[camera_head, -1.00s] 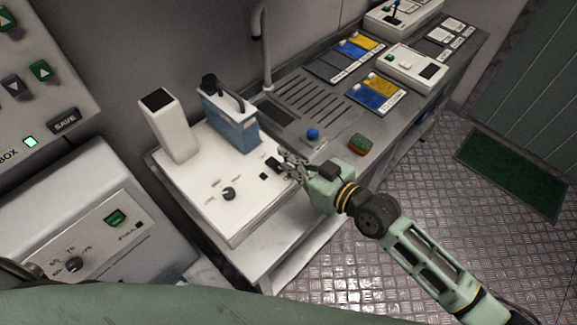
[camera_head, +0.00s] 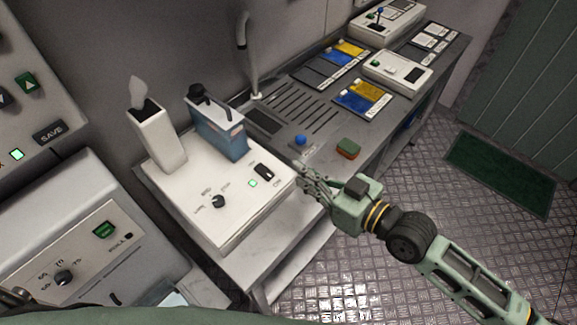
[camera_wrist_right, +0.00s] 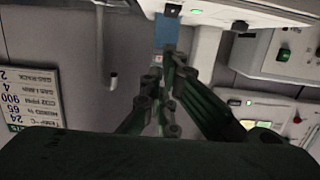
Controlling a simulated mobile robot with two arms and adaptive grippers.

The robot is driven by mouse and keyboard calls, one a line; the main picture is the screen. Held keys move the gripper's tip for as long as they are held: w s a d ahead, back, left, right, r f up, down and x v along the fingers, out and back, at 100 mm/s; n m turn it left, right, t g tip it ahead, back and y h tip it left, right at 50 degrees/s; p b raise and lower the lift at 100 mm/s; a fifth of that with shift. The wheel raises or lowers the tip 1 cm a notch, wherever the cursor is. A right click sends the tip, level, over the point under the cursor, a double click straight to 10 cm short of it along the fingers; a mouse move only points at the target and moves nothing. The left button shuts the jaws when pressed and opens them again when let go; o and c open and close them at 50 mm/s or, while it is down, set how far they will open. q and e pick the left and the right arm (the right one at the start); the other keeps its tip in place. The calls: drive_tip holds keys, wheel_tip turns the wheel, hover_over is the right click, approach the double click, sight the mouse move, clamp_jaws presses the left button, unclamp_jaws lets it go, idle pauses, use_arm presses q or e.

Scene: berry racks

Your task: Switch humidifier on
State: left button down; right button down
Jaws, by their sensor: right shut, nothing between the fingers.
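The humidifier is a white box (camera_head: 215,222) with a white chimney (camera_head: 158,140) and a blue tank (camera_head: 217,130) on top. A pale plume of mist (camera_head: 137,90) rises from the chimney. On its top face are a black rocker switch (camera_head: 265,172), a lit green lamp (camera_head: 253,184) and a black knob (camera_head: 218,201). My right gripper (camera_head: 303,178) is shut and empty, just right of the switch and apart from it. In the right wrist view its fingers (camera_wrist_right: 168,100) are together, with the blue tank (camera_wrist_right: 166,32) beyond. My left gripper is not in view.
The grey bench (camera_head: 318,130) runs to the back right with a blue button (camera_head: 300,140), a green and red block (camera_head: 348,149) and blue-yellow trays (camera_head: 362,97). A control panel (camera_head: 85,250) stands at left. The metal floor (camera_head: 440,190) at right is open.

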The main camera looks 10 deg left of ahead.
drive_tip(key=shift+v, duration=1.35)
drive_tip(key=shift+f, duration=0.1)
